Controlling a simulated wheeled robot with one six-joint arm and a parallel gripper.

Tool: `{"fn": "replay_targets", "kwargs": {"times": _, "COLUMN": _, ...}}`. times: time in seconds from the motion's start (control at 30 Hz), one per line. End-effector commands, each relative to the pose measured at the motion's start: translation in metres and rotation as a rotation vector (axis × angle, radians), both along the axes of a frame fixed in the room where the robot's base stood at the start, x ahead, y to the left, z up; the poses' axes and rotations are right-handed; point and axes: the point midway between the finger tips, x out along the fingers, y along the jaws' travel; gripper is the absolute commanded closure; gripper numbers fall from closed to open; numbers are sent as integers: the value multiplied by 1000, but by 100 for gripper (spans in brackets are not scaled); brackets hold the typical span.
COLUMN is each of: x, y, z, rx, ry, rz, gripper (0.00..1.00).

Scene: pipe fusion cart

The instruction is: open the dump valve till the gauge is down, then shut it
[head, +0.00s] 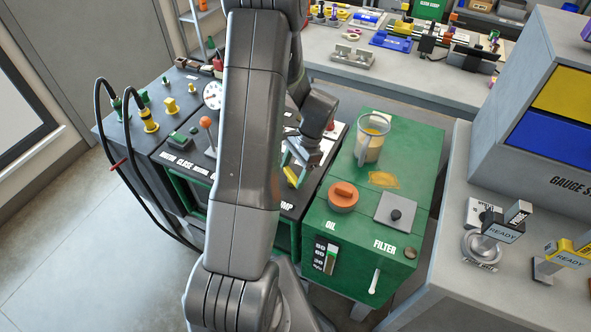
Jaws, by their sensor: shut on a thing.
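The pressure gauge (212,96) has a white round dial at the back of the dark control panel, left of my arm. Its reading is too small to make out. My gripper (291,168) is over the right part of the panel, shut on the yellow handle (292,178) of the dump valve. The end of a label reading "UMP" shows on the panel just in front of it. My arm hides the middle of the panel, and the fingers cover part of the handle, so its exact turn is unclear.
An orange-knobbed lever (206,123) stands left of my arm. Right of the panel, a green oil unit (400,150) carries a clear jug (371,138), an orange cap (343,196) and an amber spill (383,180). Black hoses (113,150) hang at left. A grey bench (460,240) stands at right.

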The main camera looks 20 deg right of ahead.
Motion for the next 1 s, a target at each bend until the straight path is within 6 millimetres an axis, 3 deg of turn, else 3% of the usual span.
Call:
{"fn": "replay_targets", "kwargs": {"times": 0.6, "x": 2, "y": 1, "z": -1, "rx": -1, "ry": 2, "rz": 422, "gripper": 55}}
{"fn": "replay_targets", "kwargs": {"times": 1.0, "x": 2, "y": 1, "z": 0, "rx": 0, "ry": 2, "rz": 584, "gripper": 55}}
